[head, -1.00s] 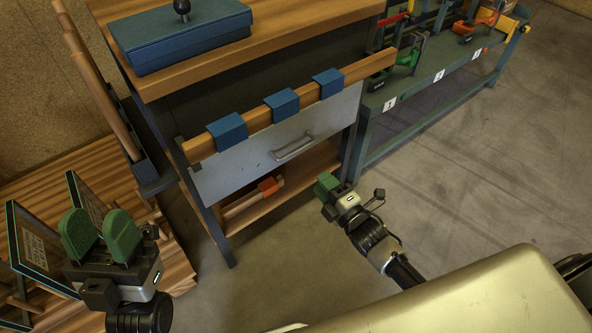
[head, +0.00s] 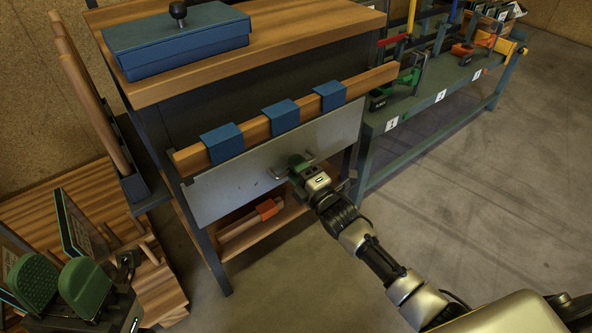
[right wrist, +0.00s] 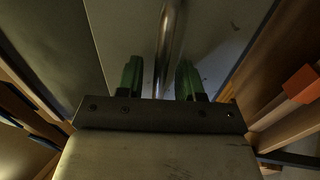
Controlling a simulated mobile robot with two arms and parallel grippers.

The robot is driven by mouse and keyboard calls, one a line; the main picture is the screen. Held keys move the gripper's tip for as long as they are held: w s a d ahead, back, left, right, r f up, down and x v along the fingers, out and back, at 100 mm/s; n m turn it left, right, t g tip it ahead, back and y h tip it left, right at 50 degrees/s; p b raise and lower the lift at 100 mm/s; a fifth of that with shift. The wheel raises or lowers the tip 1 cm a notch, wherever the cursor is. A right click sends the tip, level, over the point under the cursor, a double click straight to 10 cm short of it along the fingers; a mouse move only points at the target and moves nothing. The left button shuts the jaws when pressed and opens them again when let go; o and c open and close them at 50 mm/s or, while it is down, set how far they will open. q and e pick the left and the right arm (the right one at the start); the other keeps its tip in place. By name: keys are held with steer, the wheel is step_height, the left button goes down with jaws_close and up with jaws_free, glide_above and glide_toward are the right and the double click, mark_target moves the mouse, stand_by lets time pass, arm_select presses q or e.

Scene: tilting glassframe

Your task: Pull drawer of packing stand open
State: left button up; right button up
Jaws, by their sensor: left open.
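The packing stand (head: 300,30) has a wooden top and a dark frame. Its grey drawer front (head: 235,190) looks closed and carries a metal bar handle (head: 279,176). My right gripper (head: 296,162) is at the handle and hides part of it. In the right wrist view the handle (right wrist: 170,35) runs between the two green fingers of the right gripper (right wrist: 160,80), which stand apart with gaps beside the bar. My left gripper (head: 58,285) is open and empty at the lower left, away from the stand.
A wooden rail (head: 255,132) with several blue clips runs above the drawer front. A blue box (head: 178,42) sits on the top. An orange-ended clamp (head: 267,208) lies on the lower shelf. A green bench (head: 430,110) stands at right. The floor (head: 470,210) before the stand is clear.

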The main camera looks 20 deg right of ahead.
steer(key=shift+c, duration=0.2)
jaws_close()
